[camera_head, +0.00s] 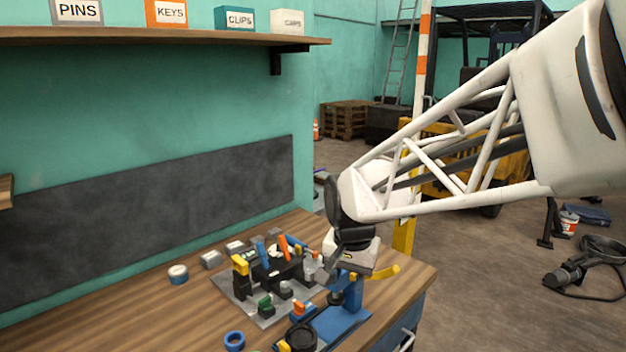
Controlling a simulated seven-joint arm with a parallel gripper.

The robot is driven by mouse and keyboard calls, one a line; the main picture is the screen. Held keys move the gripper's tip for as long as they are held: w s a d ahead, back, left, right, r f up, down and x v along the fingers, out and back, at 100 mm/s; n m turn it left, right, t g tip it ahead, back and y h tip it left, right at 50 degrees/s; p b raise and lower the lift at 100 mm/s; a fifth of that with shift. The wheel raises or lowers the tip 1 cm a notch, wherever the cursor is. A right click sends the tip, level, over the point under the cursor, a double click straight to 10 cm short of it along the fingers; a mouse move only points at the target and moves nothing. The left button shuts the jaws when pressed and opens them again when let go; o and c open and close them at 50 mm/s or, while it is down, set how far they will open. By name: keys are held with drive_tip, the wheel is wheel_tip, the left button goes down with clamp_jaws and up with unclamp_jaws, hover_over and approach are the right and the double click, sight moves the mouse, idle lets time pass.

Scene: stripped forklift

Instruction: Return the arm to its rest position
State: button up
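My white truss arm reaches in from the upper right and bends down at a dark wrist joint over the right end of the wooden workbench (190,317). My gripper (345,282) is below the white wrist block, low over the bench's right side. Its fingers are small and blend with blue and yellow parts around them, so I cannot tell whether it is open or holds anything. A grey plate (240,306) with black, orange, blue, green and yellow parts lies just left of it. A blue stand (352,293) is close by the gripper; I cannot tell whether they touch.
A blue ring (234,341) and a round white-and-blue piece (178,274) lie on the bench. A shelf (150,37) with labelled boxes hangs on the wall above. A yellow forklift (480,150) stands behind my arm. The bench's left part is clear.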

drive_tip(key=s+d+n, duration=0.1)
drive_tip(key=s+d, duration=0.3)
drive_tip(key=s, duration=0.3)
drive_tip(key=s+d+n, duration=0.1)
drive_tip(key=s+d, duration=0.2)
drive_tip(key=s, duration=0.4)
drive_tip(key=s+d+n+t, duration=0.1)
drive_tip(key=s+d+n, duration=0.1)
drive_tip(key=s+d, duration=0.2)
drive_tip(key=s, duration=0.3)
drive_tip(key=shift+d, duration=0.3)
drive_tip(key=shift+w+f, duration=0.1)
